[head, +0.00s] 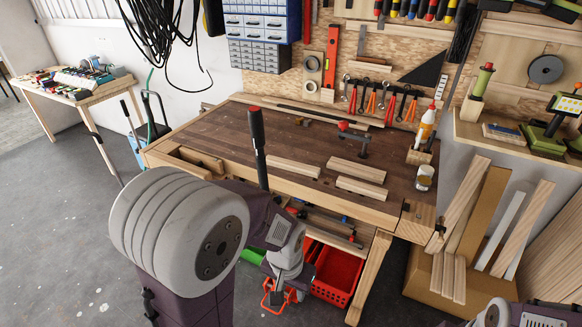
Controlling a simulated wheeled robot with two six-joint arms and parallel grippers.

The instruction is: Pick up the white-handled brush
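I cannot make out a white-handled brush for certain. A small pale-and-tan item (303,121) lies near the back of the workbench (225,140), too small to name. My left gripper (278,298) has orange-red fingers and hangs low in front of the bench, below the top and beside the red crate. Its fingers look spread, with nothing visible between them. My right arm shows only at the bottom right edge; its gripper is out of view.
Wooden blocks (357,170), a clamp (354,137), a white bottle (426,125) and a can (425,177) are on the bench. A black red-tipped handle (257,135) rises at its front. A red crate (337,276) sits below. The bench's left half is mostly clear.

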